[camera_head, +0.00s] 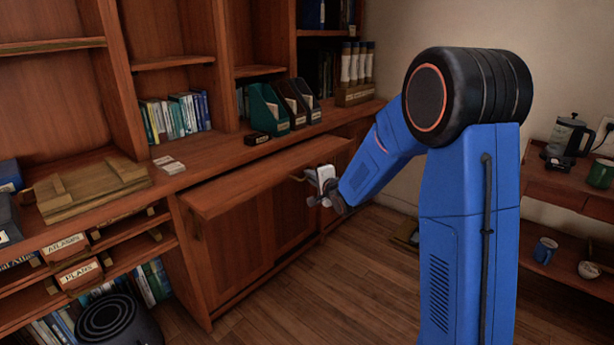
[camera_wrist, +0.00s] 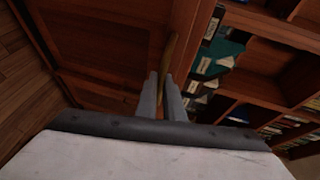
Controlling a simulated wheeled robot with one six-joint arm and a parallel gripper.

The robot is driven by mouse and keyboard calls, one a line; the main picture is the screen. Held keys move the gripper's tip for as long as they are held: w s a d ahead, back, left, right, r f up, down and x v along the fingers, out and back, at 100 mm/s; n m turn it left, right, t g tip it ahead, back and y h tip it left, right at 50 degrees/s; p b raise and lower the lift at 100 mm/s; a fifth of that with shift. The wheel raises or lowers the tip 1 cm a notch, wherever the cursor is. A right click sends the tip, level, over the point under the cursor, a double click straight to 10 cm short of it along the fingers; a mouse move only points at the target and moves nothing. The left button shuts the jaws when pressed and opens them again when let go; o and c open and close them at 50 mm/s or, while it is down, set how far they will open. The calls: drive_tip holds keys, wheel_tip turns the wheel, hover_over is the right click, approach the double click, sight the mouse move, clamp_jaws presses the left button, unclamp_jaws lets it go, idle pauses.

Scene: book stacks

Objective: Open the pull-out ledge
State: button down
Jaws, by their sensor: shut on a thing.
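The pull-out ledge (camera_head: 255,183) is a flat reddish-brown wooden board under the cabinet's counter. It sticks out in front of the doors below it. A brass-coloured handle (camera_head: 298,178) is on its front edge, towards the right end. My gripper (camera_head: 318,187) is at this handle, at the end of my blue arm. In the wrist view the two grey fingers of my gripper (camera_wrist: 161,95) are shut on the handle (camera_wrist: 169,57), which runs up between the fingertips. Part of the handle is hidden by the fingers.
The counter holds a wooden stand (camera_head: 95,190), white cards (camera_head: 168,164) and green and dark file boxes (camera_head: 269,108). Closed cabinet doors (camera_head: 235,245) are below the ledge. The wooden floor (camera_head: 305,300) in front is clear. A side table (camera_head: 570,185) stands at the right.

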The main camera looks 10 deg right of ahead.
drive_tip(key=s+d, duration=0.4)
drive_tip(key=s, duration=0.2)
drive_tip(key=shift+s+d, duration=0.2)
drive_tip(key=shift+d, duration=0.1)
drive_tip(key=shift+f, duration=0.1)
drive_tip(key=c, duration=2.2)
unclamp_jaws()
